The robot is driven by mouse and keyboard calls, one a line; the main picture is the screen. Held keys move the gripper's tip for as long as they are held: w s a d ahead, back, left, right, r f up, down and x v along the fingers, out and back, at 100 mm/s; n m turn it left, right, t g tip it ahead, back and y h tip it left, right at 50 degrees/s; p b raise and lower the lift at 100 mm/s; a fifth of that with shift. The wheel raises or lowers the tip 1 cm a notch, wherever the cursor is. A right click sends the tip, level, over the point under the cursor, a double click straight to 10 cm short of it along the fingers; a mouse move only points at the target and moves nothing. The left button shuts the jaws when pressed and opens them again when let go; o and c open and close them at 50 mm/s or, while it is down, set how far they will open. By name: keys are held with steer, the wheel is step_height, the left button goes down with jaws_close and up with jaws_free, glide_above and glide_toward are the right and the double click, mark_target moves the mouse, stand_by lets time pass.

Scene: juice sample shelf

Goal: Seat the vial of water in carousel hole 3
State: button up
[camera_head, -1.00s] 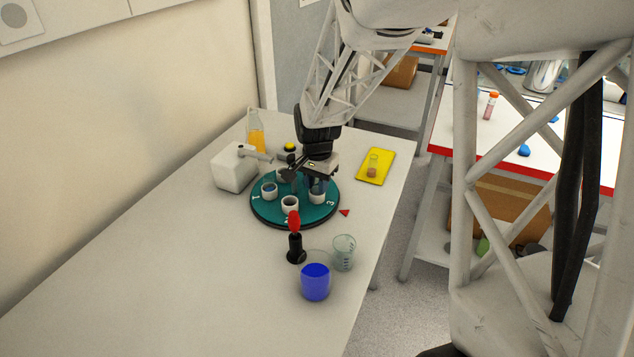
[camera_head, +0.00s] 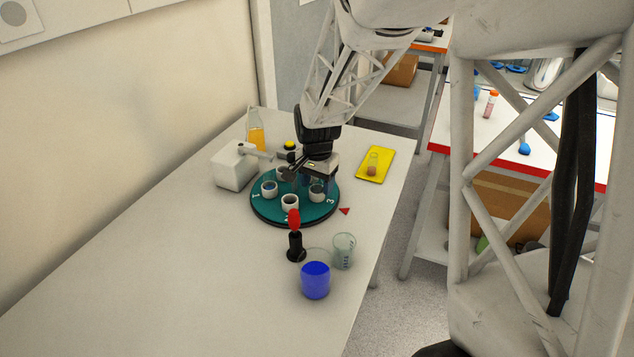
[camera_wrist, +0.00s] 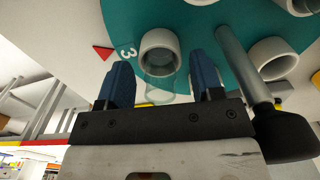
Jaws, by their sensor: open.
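The teal carousel (camera_head: 262,210) stands on the bench with several white ring-shaped holders. The holder by the number 3 (camera_wrist: 144,42) has a clear vial (camera_wrist: 160,86) at its mouth, its lower end apparently inside the ring. The vial's glass is faint, and I cannot tell how deep it sits. My gripper (camera_wrist: 163,82) is open, with one blue finger on each side of the vial and gaps showing. In the head view my gripper (camera_head: 318,182) is over the carousel's right side.
A red marker (camera_head: 344,211) lies beside hole 3. A black stand with a red top (camera_head: 295,240), a beaker (camera_head: 344,251) and a blue cup (camera_head: 315,281) stand in front. A white box (camera_head: 233,169) is left; a yellow tray (camera_head: 375,165) is right.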

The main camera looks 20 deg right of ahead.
mark_target(317, 180)
steer(key=shift+r, duration=0.1)
steer(key=shift+r, duration=3.8)
steer(key=shift+s+a+r, duration=0.2)
steer(key=shift+s+r, duration=0.25)
steer(key=shift+s, duration=0.05)
steer(key=s+a+r+n+t, duration=0.1)
steer(key=s+a+r+n, duration=0.1)
steer(key=s, duration=0.7)
steer(key=s+a+r+n, duration=0.2)
steer(key=s+r+n, duration=0.1)
steer(key=s, duration=0.6)
steer(key=s+a+r+n+t, duration=0.1)
steer(key=s+a+r+n, duration=0.1)
steer(key=s+n, duration=0.3)
steer(key=shift+s+a+r+t, duration=0.3)
steer(key=shift+s+a+r, duration=0.1)
steer(key=shift+s, duration=1.95)
steer(key=shift+w, duration=0.15)
